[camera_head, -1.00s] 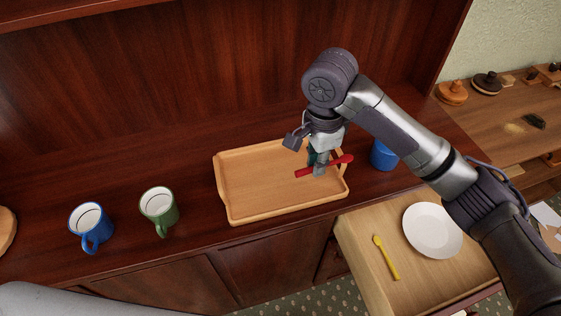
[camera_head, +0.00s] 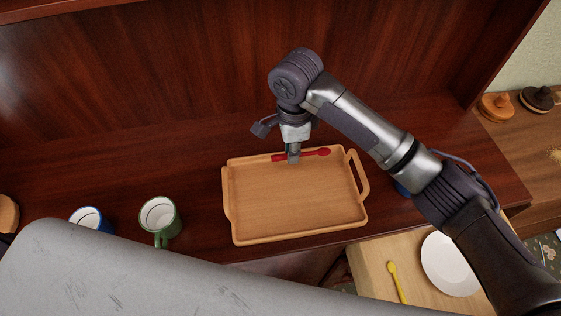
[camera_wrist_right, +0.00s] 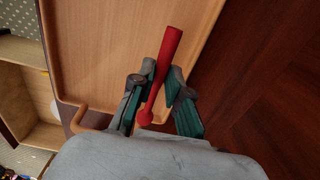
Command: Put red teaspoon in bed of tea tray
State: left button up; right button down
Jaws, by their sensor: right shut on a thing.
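The red teaspoon (camera_head: 317,153) is between the fingers of my right gripper (camera_head: 293,158), over the back edge of the wooden tea tray (camera_head: 295,205). In the right wrist view the red teaspoon (camera_wrist_right: 166,62) runs between the two fingers of the right gripper (camera_wrist_right: 155,88), its handle pointing away over the tray (camera_wrist_right: 105,40). The gripper is shut on it. I cannot tell whether the spoon touches the tray. The tray's bed looks empty. My left gripper is not in view.
A green mug (camera_head: 159,217) and a partly hidden blue mug (camera_head: 88,218) stand left of the tray. A blue object (camera_head: 402,188) is mostly hidden behind my right arm. A yellow teaspoon (camera_head: 397,281) and white plate (camera_head: 448,266) lie lower, at front right.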

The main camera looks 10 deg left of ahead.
aim_at(280, 170)
jog(key=a+f, duration=0.2)
jog(key=shift+a, duration=0.4)
notch_tip(280, 170, down, 3)
jog(key=shift+f+p, duration=0.1)
jog(key=shift+p, duration=0.25)
jog(key=shift+f, duration=0.35)
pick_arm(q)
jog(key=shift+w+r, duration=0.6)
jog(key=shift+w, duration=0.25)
pick_arm(e)
jog(key=shift+f, duration=0.1)
jog(key=c, duration=1.1)
grip_release()
jog(key=shift+c, duration=0.2)
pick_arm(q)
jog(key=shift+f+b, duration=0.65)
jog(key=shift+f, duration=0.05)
pick_arm(e)
notch_tip(280, 170, up, 12)
